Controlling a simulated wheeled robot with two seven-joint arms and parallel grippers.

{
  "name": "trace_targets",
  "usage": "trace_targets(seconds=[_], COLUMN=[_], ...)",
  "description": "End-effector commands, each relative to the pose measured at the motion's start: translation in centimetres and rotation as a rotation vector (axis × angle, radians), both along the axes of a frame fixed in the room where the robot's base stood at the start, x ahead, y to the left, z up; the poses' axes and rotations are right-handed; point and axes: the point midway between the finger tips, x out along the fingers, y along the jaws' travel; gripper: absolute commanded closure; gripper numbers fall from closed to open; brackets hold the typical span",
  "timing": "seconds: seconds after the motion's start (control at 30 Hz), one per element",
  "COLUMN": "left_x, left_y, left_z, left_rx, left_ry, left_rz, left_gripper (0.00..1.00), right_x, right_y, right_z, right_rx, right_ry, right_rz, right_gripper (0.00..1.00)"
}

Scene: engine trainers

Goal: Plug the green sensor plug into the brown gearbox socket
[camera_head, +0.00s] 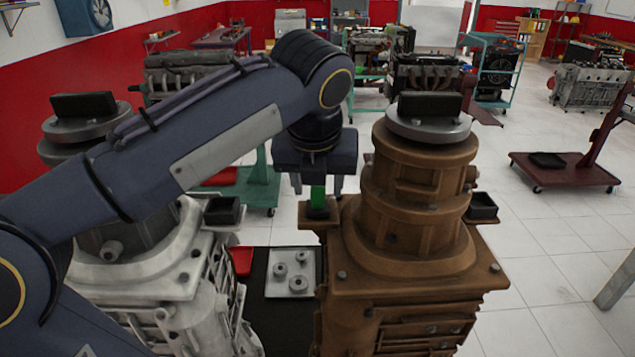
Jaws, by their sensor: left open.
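The brown gearbox (417,240) stands upright in the middle. A black socket (318,213) sits on a ledge at its upper left. The green sensor plug (318,200) stands upright with its lower end at this socket; how deep it sits cannot be seen. My left gripper (317,185) points down right above the plug. Its two fingers are spread apart on either side of the plug, with visible gaps, so it is open. The plug's top is hidden under the gripper body. My right gripper is not in view.
A grey gearbox (165,270) stands at the left, partly behind my left arm, with a black socket (222,210). Another black socket (482,206) is on the brown gearbox's right. A metal plate (290,258) with round parts and a red tray (240,260) lie between the gearboxes.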

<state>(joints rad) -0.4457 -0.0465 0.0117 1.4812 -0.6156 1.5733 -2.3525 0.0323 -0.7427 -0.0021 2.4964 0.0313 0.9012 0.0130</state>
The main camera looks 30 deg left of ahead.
Motion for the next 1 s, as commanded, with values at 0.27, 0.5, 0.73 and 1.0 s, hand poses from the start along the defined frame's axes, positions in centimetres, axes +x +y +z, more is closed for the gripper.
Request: trace_targets(seconds=[0.27, 0.5, 0.73, 1.0], left_x=[-1.5, -2.5, -2.6, -2.6], left_y=[-0.8, -1.2, -1.2, -1.2], left_z=[4.2, 6.6, 6.8, 6.8], left_rx=[-0.001, 0.0, 0.0, 0.0], left_ry=[-0.004, 0.0, 0.001, 0.0], left_rz=[-0.002, -0.001, 0.0, 0.0], left_gripper=[0.54, 0.54, 0.54, 0.54], right_x=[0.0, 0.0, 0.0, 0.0], right_y=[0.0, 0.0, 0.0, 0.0], right_z=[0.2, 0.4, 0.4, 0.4], right_rx=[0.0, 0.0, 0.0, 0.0], right_ry=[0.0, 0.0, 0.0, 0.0], right_rz=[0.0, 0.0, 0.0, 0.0], right_gripper=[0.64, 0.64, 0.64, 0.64])
